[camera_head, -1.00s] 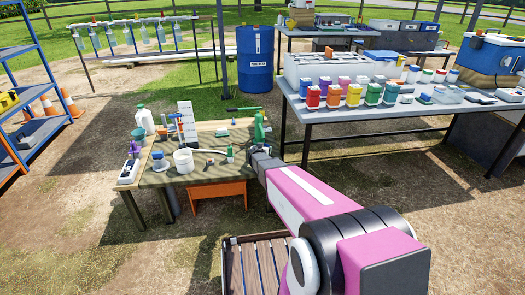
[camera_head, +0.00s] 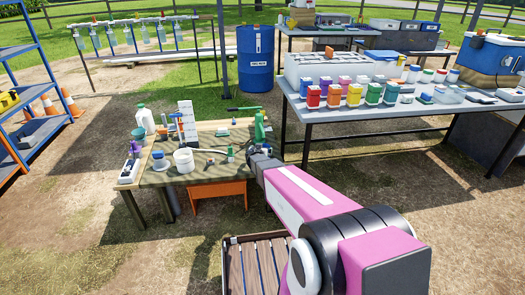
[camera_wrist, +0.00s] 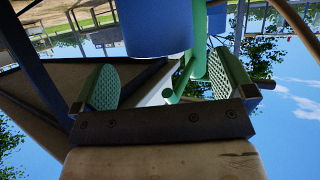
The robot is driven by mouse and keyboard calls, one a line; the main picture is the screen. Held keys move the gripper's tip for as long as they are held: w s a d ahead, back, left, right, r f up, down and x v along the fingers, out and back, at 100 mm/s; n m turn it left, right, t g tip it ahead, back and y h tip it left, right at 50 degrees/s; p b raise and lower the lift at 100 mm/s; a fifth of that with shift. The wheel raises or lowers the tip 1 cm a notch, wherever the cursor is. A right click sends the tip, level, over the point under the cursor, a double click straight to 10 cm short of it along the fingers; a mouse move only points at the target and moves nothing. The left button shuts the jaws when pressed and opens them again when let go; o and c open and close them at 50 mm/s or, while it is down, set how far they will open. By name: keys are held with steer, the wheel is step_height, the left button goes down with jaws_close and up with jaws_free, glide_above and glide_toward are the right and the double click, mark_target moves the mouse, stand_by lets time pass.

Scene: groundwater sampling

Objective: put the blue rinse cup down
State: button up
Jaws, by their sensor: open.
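The blue rinse cup (camera_wrist: 155,25) shows as a large smooth blue shape at the top of the wrist view, cut off by the frame edge. My gripper (camera_wrist: 165,85) is open, with its green ridged pads apart. The cup lies in line with the gap between the pads, and I see no pad pressed on it. In the head view my gripper (camera_head: 257,152) is at the right end of the low wooden worktable (camera_head: 215,173). The cup is too small or hidden there to make out clearly.
A green bottle (camera_head: 259,127) stands close behind my gripper. A white bucket (camera_head: 184,160), a white bottle (camera_head: 145,119) and small tools crowd the worktable. A long grey table (camera_head: 330,113) with coloured bottles stands to the right.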

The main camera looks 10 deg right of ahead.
steer(key=v, duration=0.8)
steer(key=s+d+r+g+h, duration=0.1)
steer(key=s+d+r+g, duration=0.1)
steer(key=s+d+g, duration=0.75)
steer(key=s+a+r+n+g+y, duration=0.1)
steer(key=s+a+n+y, duration=0.1)
steer(key=s, duration=0.7)
steer(key=s+a+r+n+g+y, duration=0.1)
steer(key=s+a+n+g+y, duration=0.1)
steer(key=s, duration=0.6)
steer(key=shift+s+a+r+y, duration=0.35)
steer(key=shift+a+y, duration=0.25)
steer(key=shift+y, duration=0.5)
steer(key=shift+s+f, duration=0.1)
